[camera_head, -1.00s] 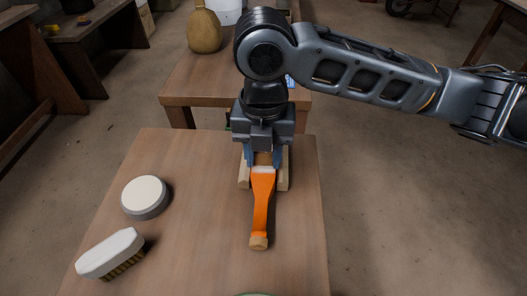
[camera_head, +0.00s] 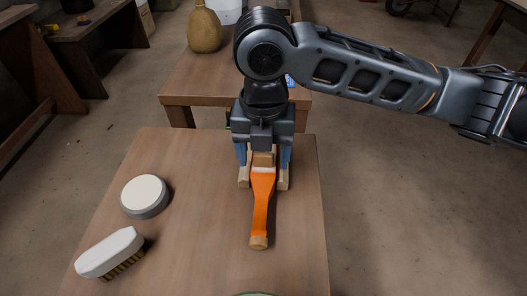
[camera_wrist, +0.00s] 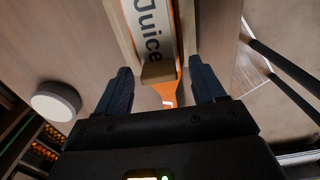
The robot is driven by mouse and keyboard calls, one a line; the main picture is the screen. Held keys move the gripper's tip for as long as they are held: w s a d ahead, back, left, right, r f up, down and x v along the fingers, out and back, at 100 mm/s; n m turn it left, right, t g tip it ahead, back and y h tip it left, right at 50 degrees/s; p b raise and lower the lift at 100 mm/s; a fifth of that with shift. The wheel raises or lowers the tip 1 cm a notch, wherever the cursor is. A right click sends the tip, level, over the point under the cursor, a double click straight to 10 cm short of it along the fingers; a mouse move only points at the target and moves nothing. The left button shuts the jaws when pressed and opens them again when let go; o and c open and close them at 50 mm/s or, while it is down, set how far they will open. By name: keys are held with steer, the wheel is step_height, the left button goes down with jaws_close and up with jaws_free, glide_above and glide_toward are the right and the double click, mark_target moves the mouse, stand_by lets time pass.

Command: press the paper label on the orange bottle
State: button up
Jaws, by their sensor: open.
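The orange bottle (camera_head: 262,205) lies on its side, its neck towards the front of the table, between two wooden rails (camera_head: 244,181). In the wrist view its pale paper label (camera_wrist: 153,30) reads "Juice" and lies along the body. A small wooden block (camera_head: 263,159) rests on the bottle; in the wrist view the block (camera_wrist: 158,73) sits at the label's near end. My gripper (camera_head: 264,165) is open, pointing down, with one blue finger on each side of the block, apart from it. My arm hides the far part of the bottle in the head view.
A round white-topped grey tin (camera_head: 145,196) and a white-backed brush (camera_head: 110,253) stand on the table's left side. A second table (camera_head: 185,88) behind holds a tan gourd-shaped jug (camera_head: 204,32). The tabletop between brush and bottle is clear.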

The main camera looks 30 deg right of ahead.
step_height(320, 180, up, 8)
steer(key=shift+f, duration=0.1)
stand_by(0.4)
